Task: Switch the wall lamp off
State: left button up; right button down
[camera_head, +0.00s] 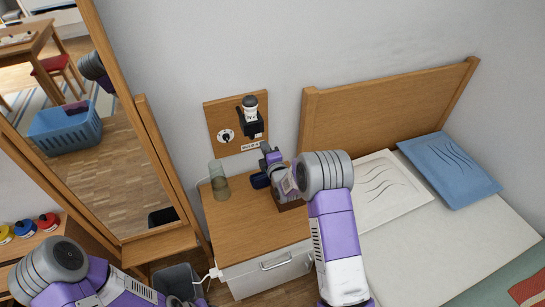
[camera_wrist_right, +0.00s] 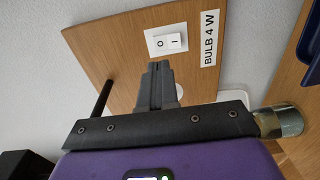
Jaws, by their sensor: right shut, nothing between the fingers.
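A wooden wall panel (camera_head: 212,112) carries a black lamp holder with a white bulb (camera_head: 250,103); I cannot tell whether the bulb is lit. In the right wrist view a white rocker switch (camera_wrist_right: 166,41) marked O and I sits on the panel (camera_wrist_right: 118,48) beside a "BULB 4 W" label (camera_wrist_right: 210,38). My right gripper (camera_head: 268,149) is near the panel's lower right, above the bedside cabinet. Its dark fingers (camera_wrist_right: 158,68) are shut and empty, pointing at the panel just below the switch in the picture. Contact cannot be told. My left gripper is outside the view.
A glass (camera_head: 219,181) and a dark blue object (camera_head: 260,181) stand on the wooden cabinet (camera_head: 232,237). The bed headboard (camera_head: 390,105) is close on the right, and a standing mirror (camera_head: 120,170) is on the left.

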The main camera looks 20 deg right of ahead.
jog(key=s, duration=0.6)
jog(key=shift+r+p, duration=0.3)
jog(key=shift+p, duration=0.15)
jog(key=s+a+f+m+g+y+p, duration=0.1)
jog(key=s+a+f+m+g, duration=0.2)
jog(key=s+f+m+g, duration=0.35)
jog(key=s+a+f+m+g+y+p, duration=0.1)
jog(key=s+a+f+m+g+p, duration=0.25)
jog(key=s+f, duration=0.55)
jog(key=s+a+f+m+g+y, duration=0.1)
jog(key=s+a+m+g, duration=0.2)
jog(key=s, duration=0.6)
jog(key=s+a+f+m+g+y, duration=0.1)
jog(key=s+a+f+m+g, duration=0.1)
jog(key=s+a+m+g, duration=0.2)
jog(key=s+a+m, duration=0.1)
jog(key=s+m, duration=0.2)
jog(key=s, duration=0.2)
jog(key=shift+s+a+m+y, duration=0.2)
jog(key=shift+s+m+y, duration=0.05)
jog(key=shift+m+y, duration=0.05)
